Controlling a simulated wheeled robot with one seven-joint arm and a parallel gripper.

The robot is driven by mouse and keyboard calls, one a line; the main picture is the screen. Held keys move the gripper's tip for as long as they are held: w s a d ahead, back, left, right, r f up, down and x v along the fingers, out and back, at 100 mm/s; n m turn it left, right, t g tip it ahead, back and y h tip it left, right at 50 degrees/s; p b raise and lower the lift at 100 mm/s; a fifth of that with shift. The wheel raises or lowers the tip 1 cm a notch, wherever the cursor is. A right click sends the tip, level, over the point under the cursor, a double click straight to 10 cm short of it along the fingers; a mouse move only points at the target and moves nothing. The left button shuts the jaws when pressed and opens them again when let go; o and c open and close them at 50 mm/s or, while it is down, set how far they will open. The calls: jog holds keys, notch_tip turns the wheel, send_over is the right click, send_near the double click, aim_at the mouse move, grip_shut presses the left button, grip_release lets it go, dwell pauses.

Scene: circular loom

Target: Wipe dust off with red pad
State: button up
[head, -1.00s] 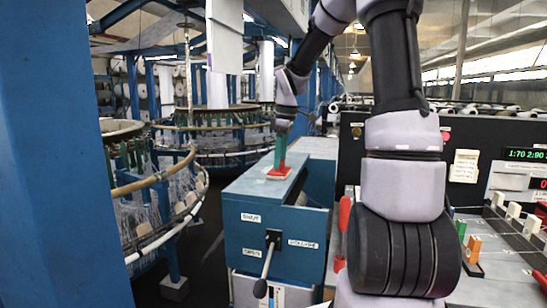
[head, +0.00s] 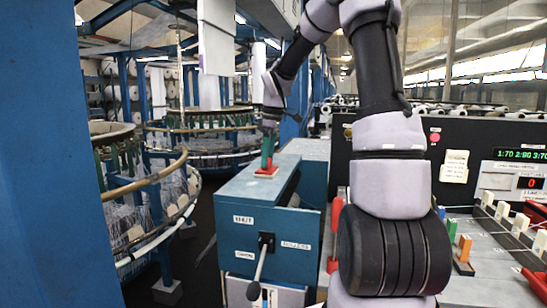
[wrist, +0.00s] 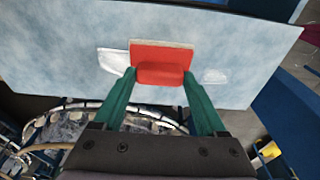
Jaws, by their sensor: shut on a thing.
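The red pad (head: 267,171) is on the grey-blue top (head: 240,187) of a blue cabinet. It also shows in the wrist view (wrist: 161,61), with a pale layer along its far edge. My gripper (head: 268,153) has green fingers (wrist: 158,98) on either side of the pad's raised red grip and is shut on it. The pad seems to rest on the top. The top looks mottled and greyish. Whitish patches lie left (wrist: 113,62) and right (wrist: 214,76) of the pad; I cannot tell whether they are dust.
A black-knobbed lever (head: 262,265) sticks out of the cabinet front. A round loom (head: 150,180) stands at the left and a blue post (head: 60,150) is nearer. A black control panel (head: 475,155) and a counter with levers (head: 480,270) are at the right.

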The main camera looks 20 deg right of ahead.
jog(key=shift+w+a, duration=0.7)
jog(key=shift+a, duration=0.35)
jog(key=shift+w+a, duration=0.65)
jog(key=shift+a, duration=0.35)
jog(key=shift+w+d, duration=0.75)
jog(key=shift+w, duration=0.35)
jog(key=shift+s+d, duration=0.7)
jog(key=shift+d, duration=0.35)
jog(key=shift+s+d, duration=0.65)
jog(key=shift+d, duration=0.35)
jog(key=shift+s+d+f, duration=0.15)
jog(key=shift+s+d, duration=0.65)
jog(key=shift+d, duration=0.25)
jog(key=shift+w+d, duration=0.75)
jog(key=shift+w, duration=0.3)
jog(key=shift+w+a+r, duration=0.1)
jog(key=shift+w+a, duration=0.5)
jog(key=shift+a, duration=0.25)
jog(key=shift+w+a+r, duration=0.1)
jog(key=shift+w+a, duration=0.45)
jog(key=shift+a, duration=0.25)
jog(key=shift+w+a+f, duration=0.1)
jog(key=shift+w+a, duration=0.4)
jog(key=shift+a, duration=0.25)
jog(key=shift+w+a+f, duration=0.1)
jog(key=shift+w+a, duration=0.4)
jog(key=shift+a, duration=0.25)
jog(key=shift+r, duration=0.15)
